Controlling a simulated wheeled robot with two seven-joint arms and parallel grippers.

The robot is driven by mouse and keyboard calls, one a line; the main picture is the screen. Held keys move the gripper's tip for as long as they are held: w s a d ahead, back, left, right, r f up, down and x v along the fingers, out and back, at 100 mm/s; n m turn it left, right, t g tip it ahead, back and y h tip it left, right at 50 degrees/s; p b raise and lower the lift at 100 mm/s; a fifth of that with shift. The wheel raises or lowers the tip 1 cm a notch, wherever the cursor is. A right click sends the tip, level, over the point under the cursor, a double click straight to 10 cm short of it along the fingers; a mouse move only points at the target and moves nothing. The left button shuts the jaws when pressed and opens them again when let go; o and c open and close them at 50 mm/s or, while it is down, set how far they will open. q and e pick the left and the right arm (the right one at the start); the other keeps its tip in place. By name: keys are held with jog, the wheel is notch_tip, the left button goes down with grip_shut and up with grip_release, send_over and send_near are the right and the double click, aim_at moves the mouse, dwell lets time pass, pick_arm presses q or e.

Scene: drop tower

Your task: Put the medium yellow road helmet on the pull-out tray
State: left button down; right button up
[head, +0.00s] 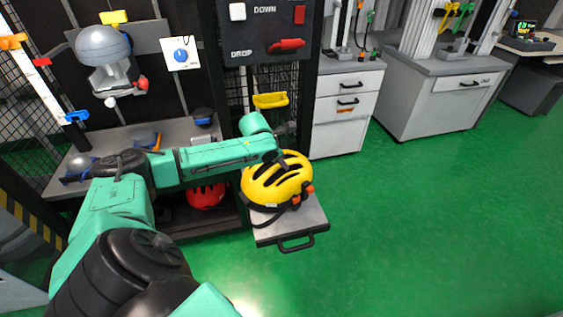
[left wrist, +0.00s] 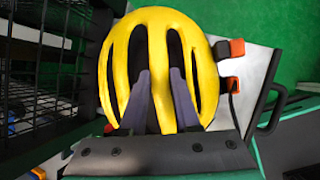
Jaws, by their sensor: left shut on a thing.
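The yellow helmet (head: 277,180) with dark vents sits over the pull-out tray (head: 291,229) in the head view; I cannot tell whether its full weight rests there. Its dark strap hangs down on the tray's near side. The tray is a grey plate with a black handle at its front. My left gripper (head: 283,160) is at the helmet's top, partly hidden by my arm. In the left wrist view the fingers (left wrist: 160,100) reach into the vents of the helmet (left wrist: 115,65) and are shut on a yellow rib. The tray (left wrist: 255,75) shows beside it. My right gripper is not in view.
A red helmet (head: 206,194) lies on a low shelf left of the tray. A grey helmet (head: 102,45) hangs on the drop tower. A panel with a red lever (head: 286,46) stands behind. White drawers (head: 347,108) stand to the right. The green floor is clear at right.

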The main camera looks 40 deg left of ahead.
pick_arm(q)
jog(key=c, duration=0.6)
grip_release()
jog(key=shift+f, duration=0.1)
jog(key=shift+c, duration=0.2)
jog(key=p+v, duration=0.2)
jog(key=v, duration=1)
